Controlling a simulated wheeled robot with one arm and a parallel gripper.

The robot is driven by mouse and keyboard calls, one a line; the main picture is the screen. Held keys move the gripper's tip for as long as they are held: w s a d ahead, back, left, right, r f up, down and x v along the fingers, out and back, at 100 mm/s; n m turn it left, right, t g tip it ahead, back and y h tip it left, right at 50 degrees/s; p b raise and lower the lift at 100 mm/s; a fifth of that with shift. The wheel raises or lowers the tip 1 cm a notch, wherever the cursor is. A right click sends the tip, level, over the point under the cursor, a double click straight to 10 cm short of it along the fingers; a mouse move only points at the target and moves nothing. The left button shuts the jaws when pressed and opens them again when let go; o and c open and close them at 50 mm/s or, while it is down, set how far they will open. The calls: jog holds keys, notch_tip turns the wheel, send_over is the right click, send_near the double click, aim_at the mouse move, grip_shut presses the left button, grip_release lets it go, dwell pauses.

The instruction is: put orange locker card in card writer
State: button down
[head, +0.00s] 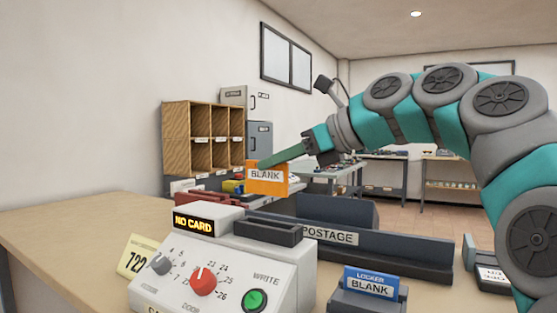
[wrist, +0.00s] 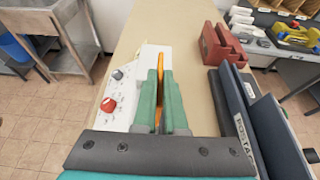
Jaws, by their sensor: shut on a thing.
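The orange locker card (head: 267,180), labelled BLANK, is held upright in my gripper (head: 262,163) in the head view. In the wrist view the card (wrist: 160,68) shows edge-on between the two green fingers of my gripper (wrist: 161,82). The card writer (head: 222,268) is a white box with a sloped front, a NO CARD display, a grey knob, a red knob and a green WRITE button. Its dark slot block (head: 268,229) is on top. The card is above and behind this block in the head view, apart from it. The writer's panel (wrist: 120,95) lies left of the fingers in the wrist view.
A blue LOCKER BLANK card (head: 370,281) stands in a dark holder at front right. A long dark POSTAGE rack (head: 360,246) lies behind the writer. A yellow number tag (head: 136,257) stands at its left. The counter (head: 70,228) is clear at far left.

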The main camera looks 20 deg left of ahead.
aim_at(288, 194)
jog(key=shift+f, duration=0.15)
jog(key=shift+s+f, duration=0.1)
jog(key=shift+f, duration=0.55)
jog(key=shift+f+b, duration=1.1)
jog(key=shift+b, duration=0.05)
jog(key=shift+d+f+p, duration=0.1)
jog(key=shift+d+p, duration=0.05)
jog(key=shift+p, duration=0.3)
jog(key=shift+f, duration=0.25)
jog(key=shift+f, duration=0.15)
jog(key=shift+f, duration=0.75)
jog(key=shift+f, duration=0.15)
